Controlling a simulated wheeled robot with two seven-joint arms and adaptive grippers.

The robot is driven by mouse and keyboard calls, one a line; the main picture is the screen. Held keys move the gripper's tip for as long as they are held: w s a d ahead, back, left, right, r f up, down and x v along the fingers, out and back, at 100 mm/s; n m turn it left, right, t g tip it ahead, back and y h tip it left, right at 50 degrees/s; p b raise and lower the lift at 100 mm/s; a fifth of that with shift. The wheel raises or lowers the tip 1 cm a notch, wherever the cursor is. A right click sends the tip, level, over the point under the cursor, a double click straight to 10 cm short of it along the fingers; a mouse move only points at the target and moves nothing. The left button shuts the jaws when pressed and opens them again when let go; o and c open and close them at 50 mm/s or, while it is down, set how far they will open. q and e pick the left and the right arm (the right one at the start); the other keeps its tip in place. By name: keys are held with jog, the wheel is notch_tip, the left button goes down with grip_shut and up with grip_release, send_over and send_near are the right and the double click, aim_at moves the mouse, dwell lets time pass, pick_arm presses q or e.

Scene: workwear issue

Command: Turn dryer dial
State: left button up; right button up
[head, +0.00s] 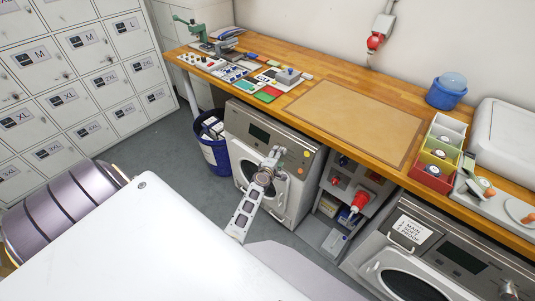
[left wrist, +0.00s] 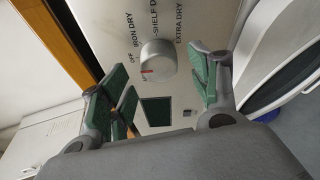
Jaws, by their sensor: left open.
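The dryer (head: 298,199) stands under the wooden bench, with a dark display and a round door. In the left wrist view its round silver dial (left wrist: 157,57) has a red mark at its lower left. Labels OFF, IRON DRY, a partly readable SHELF DRY and EXTRA DRY surround it. My left gripper (head: 271,158) is at the dryer's front panel and hides the dial in the head view. In the left wrist view its green-padded fingers (left wrist: 165,85) are open on either side of the dial, apart from it. My right gripper is not seen.
A second machine (head: 399,230) with a paper label stands at lower right. Between the machines is a grey shelf unit (head: 340,185) with a red item. A blue bin (head: 213,158) stands left of the dryer. The wooden bench (head: 240,64) holds tools and boxes. Grey lockers (head: 75,80) line the left.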

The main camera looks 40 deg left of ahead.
pick_arm(q)
jog(key=s+d, duration=0.3)
jog(key=s, duration=0.9)
jog(key=shift+s+r, duration=0.2)
jog(key=shift+s, duration=0.15)
dwell(0.4)
dwell(0.6)
